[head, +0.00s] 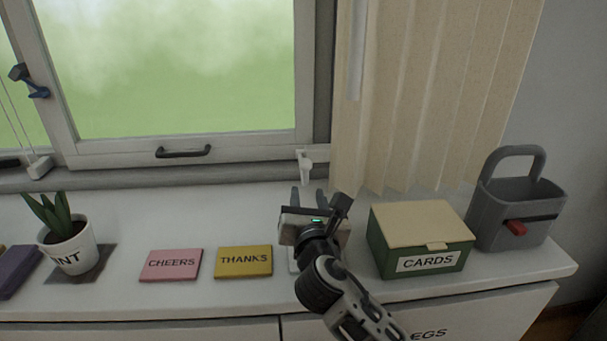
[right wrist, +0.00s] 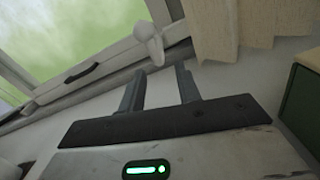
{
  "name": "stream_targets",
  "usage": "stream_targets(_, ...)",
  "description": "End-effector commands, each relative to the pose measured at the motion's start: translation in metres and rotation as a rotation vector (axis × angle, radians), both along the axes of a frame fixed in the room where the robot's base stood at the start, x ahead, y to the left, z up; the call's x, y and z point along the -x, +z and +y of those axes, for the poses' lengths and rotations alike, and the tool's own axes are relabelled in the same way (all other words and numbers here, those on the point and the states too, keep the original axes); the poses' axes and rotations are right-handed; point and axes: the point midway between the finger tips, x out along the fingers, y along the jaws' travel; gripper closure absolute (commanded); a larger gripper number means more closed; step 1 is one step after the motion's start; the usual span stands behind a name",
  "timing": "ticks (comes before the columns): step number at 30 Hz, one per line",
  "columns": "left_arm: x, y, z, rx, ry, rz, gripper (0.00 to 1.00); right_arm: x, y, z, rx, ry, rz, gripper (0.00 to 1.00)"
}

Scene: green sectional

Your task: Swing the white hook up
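The white hook (head: 305,168) is mounted at the lower right corner of the window frame, and its arm hangs down. It also shows in the right wrist view (right wrist: 150,44), just beyond my fingertips. My right gripper (head: 307,193) is over the white counter, just in front of and below the hook. Its two fingers are apart with nothing between them, as the right wrist view (right wrist: 158,76) shows. The fingers appear clear of the hook. My left gripper is not in view.
A green CARDS box (head: 420,240) stands close to the right of my right arm, with a grey caddy (head: 515,210) beyond it. Yellow THANKS (head: 243,261) and pink CHEERS (head: 171,265) cards lie to the left, near a potted plant (head: 68,248). A beige curtain (head: 430,90) hangs behind.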

Motion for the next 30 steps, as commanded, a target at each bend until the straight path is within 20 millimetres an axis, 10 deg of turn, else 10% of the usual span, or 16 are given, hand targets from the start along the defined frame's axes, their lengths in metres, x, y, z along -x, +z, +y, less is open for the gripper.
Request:
stream_targets(12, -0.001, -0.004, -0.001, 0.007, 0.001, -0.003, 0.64, -0.076, -0.001, 0.0, -0.002, 0.0, 0.0, 0.67)
stream_targets(25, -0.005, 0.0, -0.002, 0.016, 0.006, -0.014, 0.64, -0.087, 0.0, 0.0, -0.003, 0.001, 0.001, 0.67)
stream_targets(30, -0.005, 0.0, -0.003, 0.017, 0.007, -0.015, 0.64, -0.087, 0.0, 0.0, -0.003, 0.001, 0.001, 1.0)
